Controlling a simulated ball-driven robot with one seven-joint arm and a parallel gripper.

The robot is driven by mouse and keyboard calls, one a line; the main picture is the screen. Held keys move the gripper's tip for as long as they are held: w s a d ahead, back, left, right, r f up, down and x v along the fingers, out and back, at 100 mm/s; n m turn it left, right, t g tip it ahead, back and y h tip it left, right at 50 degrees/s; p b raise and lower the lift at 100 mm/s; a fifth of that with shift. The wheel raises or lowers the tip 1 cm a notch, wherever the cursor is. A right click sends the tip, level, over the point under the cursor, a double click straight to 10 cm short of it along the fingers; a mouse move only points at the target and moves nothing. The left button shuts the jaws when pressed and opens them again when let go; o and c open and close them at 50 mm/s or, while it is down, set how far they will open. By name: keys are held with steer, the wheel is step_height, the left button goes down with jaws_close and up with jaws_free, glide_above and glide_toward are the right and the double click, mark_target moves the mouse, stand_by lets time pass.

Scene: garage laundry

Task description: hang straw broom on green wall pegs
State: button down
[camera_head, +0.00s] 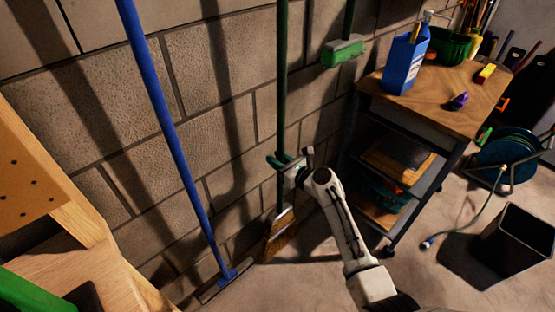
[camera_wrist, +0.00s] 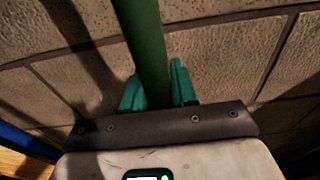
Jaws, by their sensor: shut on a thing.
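The straw broom has a long dark green handle (camera_head: 282,90) and a tan straw head (camera_head: 279,236). It stands upright close to the block wall, its head at or near the floor. In the wrist view the green handle (camera_wrist: 147,45) passes between the two teal fingers (camera_wrist: 158,88). The top of the broom is out of view, and no green wall pegs can be made out.
A blue-handled squeegee (camera_head: 173,135) leans left of the broom. A green brush (camera_head: 342,52) hangs on the wall at right. A wooden-topped cart (camera_head: 440,100) with a blue carton (camera_head: 404,62) stands right of my arm. A wooden shelf unit (camera_head: 75,225) is at left. A black bin (camera_head: 517,241) stands at right.

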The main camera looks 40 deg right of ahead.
steer(key=shift+f+b, duration=0.5)
steer(key=shift+f, duration=0.15)
steer(key=c, duration=0.8)
jaws_free()
steer(key=s+r+p, duration=0.1)
steer(key=s, duration=0.9)
steer(key=shift+s+d, duration=0.2)
steer(key=shift+s, duration=0.15)
